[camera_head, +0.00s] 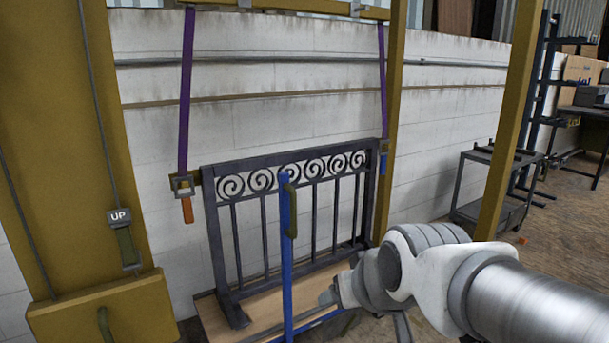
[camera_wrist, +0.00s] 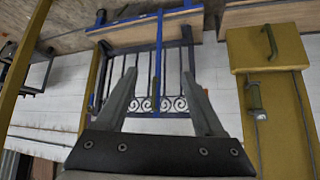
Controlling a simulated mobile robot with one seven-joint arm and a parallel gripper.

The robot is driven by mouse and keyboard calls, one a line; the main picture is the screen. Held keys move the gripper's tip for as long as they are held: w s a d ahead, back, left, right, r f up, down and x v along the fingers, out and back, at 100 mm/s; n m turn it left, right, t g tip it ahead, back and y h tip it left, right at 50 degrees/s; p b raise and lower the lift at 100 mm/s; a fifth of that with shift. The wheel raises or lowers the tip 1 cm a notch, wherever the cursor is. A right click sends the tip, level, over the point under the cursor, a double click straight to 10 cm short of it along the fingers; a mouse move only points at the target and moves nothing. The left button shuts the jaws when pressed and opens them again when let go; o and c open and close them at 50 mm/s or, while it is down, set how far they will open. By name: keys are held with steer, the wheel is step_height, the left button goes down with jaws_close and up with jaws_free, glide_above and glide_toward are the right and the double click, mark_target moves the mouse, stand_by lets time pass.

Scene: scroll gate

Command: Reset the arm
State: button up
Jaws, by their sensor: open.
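My gripper (camera_wrist: 160,78) is open, with nothing between its fingers. In the head view my arm reaches in from the lower right, and the hand is in front of the gate's lower right part. The dark scroll gate (camera_head: 273,250) stands upright on a wooden board, with a row of scrolls near its top. It also shows inverted in the wrist view (camera_wrist: 173,103). A blue post (camera_head: 286,265) with a green handle (camera_head: 290,198) stands in front of it. In the wrist view the post (camera_wrist: 157,60) lines up between my fingers; contact is not visible.
Purple straps (camera_head: 186,90) (camera_head: 383,80) hang from the yellow frame's top beam to both sides of the gate. The left yellow column (camera_head: 60,130) bears an UP control (camera_head: 120,216) and a box with a green handle. A dark cart (camera_head: 490,185) stands at the right; floor there is partly clear.

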steer(key=s+d+f+m+g+h, duration=0.1)
steer(key=s+d+m+g+h, duration=0.1)
steer(key=s+d, duration=0.75)
step_height(320, 180, up, 20)
steer(key=s+a+p, duration=0.1)
steer(key=a+p, duration=0.1)
steer(key=p, duration=1.9)
steer(key=shift+s, duration=0.25)
steer(key=c, duration=0.3)
steer(key=shift+a, duration=0.15)
